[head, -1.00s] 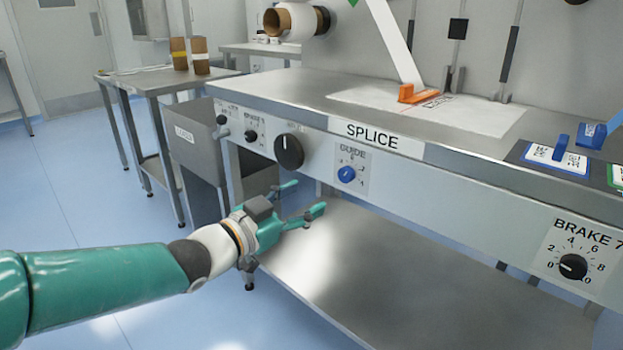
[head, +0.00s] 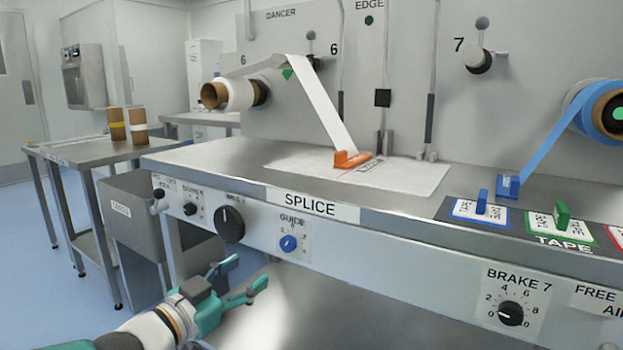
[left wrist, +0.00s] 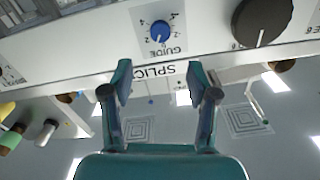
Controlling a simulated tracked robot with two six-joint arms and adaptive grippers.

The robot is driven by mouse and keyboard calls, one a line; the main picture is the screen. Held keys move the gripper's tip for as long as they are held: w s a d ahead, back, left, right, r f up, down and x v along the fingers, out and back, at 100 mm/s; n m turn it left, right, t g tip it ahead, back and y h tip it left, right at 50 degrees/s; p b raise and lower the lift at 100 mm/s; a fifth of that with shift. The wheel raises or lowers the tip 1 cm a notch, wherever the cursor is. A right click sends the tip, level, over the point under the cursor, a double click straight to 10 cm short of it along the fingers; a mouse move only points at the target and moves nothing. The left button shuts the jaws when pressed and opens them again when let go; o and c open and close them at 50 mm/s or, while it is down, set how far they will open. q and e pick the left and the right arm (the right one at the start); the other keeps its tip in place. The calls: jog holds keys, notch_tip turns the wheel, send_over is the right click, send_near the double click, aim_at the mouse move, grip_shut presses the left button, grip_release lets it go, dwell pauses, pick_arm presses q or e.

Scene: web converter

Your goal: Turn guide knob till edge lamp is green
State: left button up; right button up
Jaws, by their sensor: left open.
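The blue guide knob (head: 288,243) sits on the front panel under the SPLICE label, on a white GUIDE scale plate. It also shows upside down in the left wrist view (left wrist: 160,31), ahead of the fingertips. The edge lamp (head: 369,20) is a small round dark green spot under the word EDGE on the back wall; I cannot tell whether it is lit. My left gripper (head: 246,275) is open and empty, in front of the panel, below and left of the guide knob. In the left wrist view its two fingers (left wrist: 159,72) stand apart, with the knob beyond them. My right gripper is not in view.
A large black knob (head: 230,224) is left of the guide knob. A BRAKE 7 knob (head: 510,313) is far right on the panel. On the table (head: 225,163) above, a white web runs to an orange block (head: 352,160). Floor at left is open.

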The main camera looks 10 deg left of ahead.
aim_at(285, 246)
pick_arm(q)
jog(key=s+a+n+p, duration=0.2)
jog(key=s+n+p, duration=0.2)
jog(key=n+p, duration=0.25)
jog(key=shift+m, duration=0.45)
jog(key=b+x, duration=0.2)
jog(key=x, duration=1.3)
jog(key=shift+w+d, duration=0.25)
grip_shut()
